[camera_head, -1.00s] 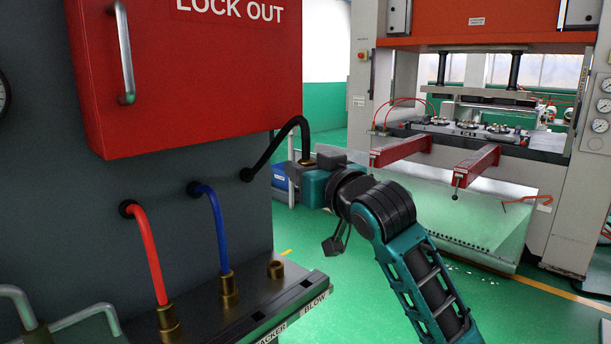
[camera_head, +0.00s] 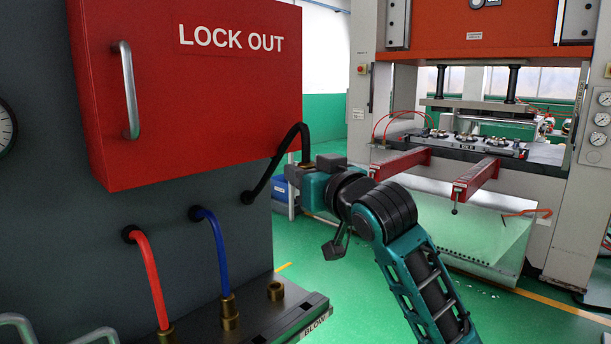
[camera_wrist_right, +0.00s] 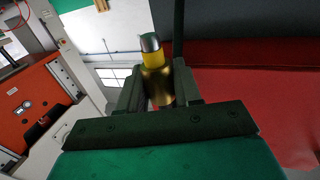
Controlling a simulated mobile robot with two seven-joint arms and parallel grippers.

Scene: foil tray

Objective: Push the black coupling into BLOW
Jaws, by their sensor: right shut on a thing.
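The black hose (camera_head: 270,170) leaves the dark panel, arches up and comes down to my right gripper (camera_head: 299,172). In the right wrist view the gripper (camera_wrist_right: 158,92) is shut on the coupling (camera_wrist_right: 157,82), a brass body with a yellow band and a silvery tip. In the head view the coupling is mostly hidden by the gripper. The brass BLOW socket (camera_head: 275,291) stands empty on the ledge, near the BLOW label (camera_head: 314,324). The gripper is well above that socket and slightly to its right, apart from it. My left gripper is not in view.
Red (camera_head: 150,275) and blue (camera_head: 213,250) hoses run down into brass fittings left of the socket. The red LOCK OUT box (camera_head: 200,90) juts out above. Grey bent rods (camera_head: 95,336) stand at lower left. A press (camera_head: 470,40) stands farther back; green floor lies between.

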